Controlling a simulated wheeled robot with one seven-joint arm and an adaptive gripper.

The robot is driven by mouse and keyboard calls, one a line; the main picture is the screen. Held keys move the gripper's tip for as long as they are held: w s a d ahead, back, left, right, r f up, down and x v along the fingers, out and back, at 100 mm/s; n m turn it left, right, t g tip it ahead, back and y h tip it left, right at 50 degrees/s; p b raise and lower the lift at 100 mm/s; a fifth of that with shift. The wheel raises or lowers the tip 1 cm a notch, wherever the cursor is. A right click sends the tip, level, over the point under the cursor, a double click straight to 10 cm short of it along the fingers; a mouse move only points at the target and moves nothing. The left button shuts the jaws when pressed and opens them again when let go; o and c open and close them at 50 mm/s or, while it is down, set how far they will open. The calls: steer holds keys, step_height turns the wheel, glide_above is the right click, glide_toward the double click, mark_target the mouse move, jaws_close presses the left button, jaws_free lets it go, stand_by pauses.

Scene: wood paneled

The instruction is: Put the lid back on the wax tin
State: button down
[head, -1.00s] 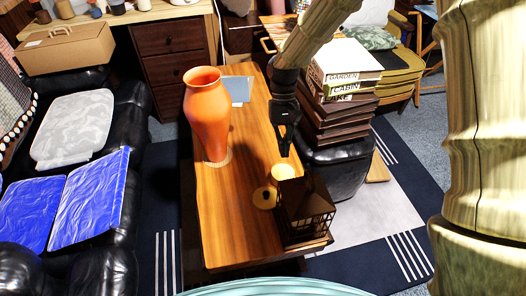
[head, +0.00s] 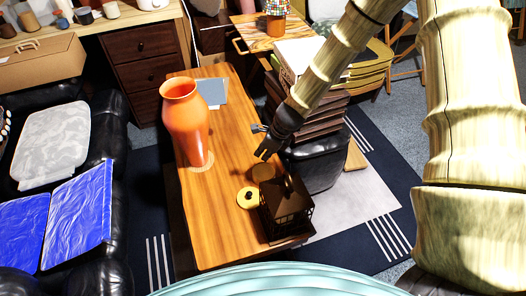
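The lid (head: 248,197) appears to be the flat yellow disc with a dark centre, lying on the wooden coffee table (head: 222,235) just left of a dark lantern. The wax tin (head: 264,173) appears to be the round orange-brown shape behind the lid, looking shaded; its details are too small to tell. The two are apart. My gripper (head: 262,156) is above and just behind the tin, tilted down to the left. Its two dark fingertips look apart with nothing between them. I cannot tell its exact height over the tin.
The dark house-shaped lantern (head: 286,204) stands close to the right of the tin and lid. A tall orange vase (head: 184,125) stands at the left, with a grey-blue flat item (head: 212,92) behind it. The table's front left is clear.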

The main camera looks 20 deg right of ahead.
step_height(320, 180, down, 4)
steer(key=b, duration=0.4)
steer(key=shift+d+f, duration=0.15)
steer(key=shift+f, duration=0.05)
steer(key=shift+f+b, duration=0.65)
steer(key=shift+f, duration=0.4)
steer(key=w+d+r+p, duration=0.3)
steer(key=w+d+p, duration=0.3)
steer(key=shift+r, duration=0.35)
stand_by(5.2)
